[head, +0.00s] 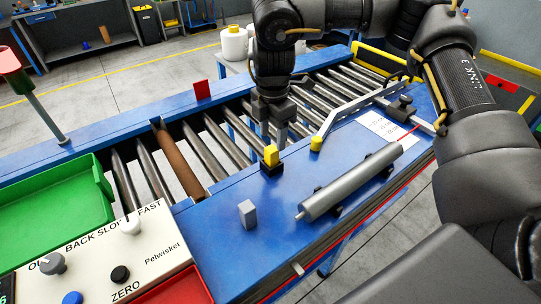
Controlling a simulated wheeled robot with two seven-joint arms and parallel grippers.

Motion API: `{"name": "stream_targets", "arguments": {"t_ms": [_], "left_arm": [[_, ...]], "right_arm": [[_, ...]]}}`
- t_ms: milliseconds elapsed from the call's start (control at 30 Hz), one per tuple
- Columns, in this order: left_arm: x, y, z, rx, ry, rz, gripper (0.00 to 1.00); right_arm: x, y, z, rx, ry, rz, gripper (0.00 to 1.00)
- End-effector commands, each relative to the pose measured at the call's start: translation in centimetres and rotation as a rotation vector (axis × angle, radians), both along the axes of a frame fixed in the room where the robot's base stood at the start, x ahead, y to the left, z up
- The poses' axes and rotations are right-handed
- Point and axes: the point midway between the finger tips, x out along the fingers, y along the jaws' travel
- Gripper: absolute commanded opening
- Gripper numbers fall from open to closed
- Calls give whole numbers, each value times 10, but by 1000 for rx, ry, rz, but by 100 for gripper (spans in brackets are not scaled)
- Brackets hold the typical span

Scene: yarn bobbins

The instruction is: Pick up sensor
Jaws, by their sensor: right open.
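A small yellow block on a black base (271,157), which looks like the sensor, stands on the blue bench top beside the rollers. My right gripper (274,132) points down at it from above and behind. It is open, and its fingertips are close to the yellow top. I cannot tell whether they touch it. My left gripper is not in view.
A small grey block (248,213) and a grey cylinder on black supports (350,183) stand nearer on the blue top. A white angled bar (345,108) with a yellow end lies right of the gripper. A control panel (110,255) and green tray (40,236) are left.

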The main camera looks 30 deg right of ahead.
Motion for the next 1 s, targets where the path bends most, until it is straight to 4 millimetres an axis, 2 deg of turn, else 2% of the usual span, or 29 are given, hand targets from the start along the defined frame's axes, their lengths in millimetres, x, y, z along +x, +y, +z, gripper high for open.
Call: {"name": "stream_targets", "arguments": {"t_ms": [200, 367, 700, 967, 1000], "left_arm": [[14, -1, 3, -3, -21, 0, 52], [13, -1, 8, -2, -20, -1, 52], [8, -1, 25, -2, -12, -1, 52], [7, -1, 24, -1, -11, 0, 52], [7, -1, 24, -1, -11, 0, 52]], "right_arm": [[0, 1, -11, 0, -1, 1, 53], [1, 2, -18, 1, 2, 2, 53], [3, 1, -59, -1, 1, 1, 53], [3, 1, -63, -1, -1, 1, 53], [3, 1, -63, -1, -1, 1, 50]]}}
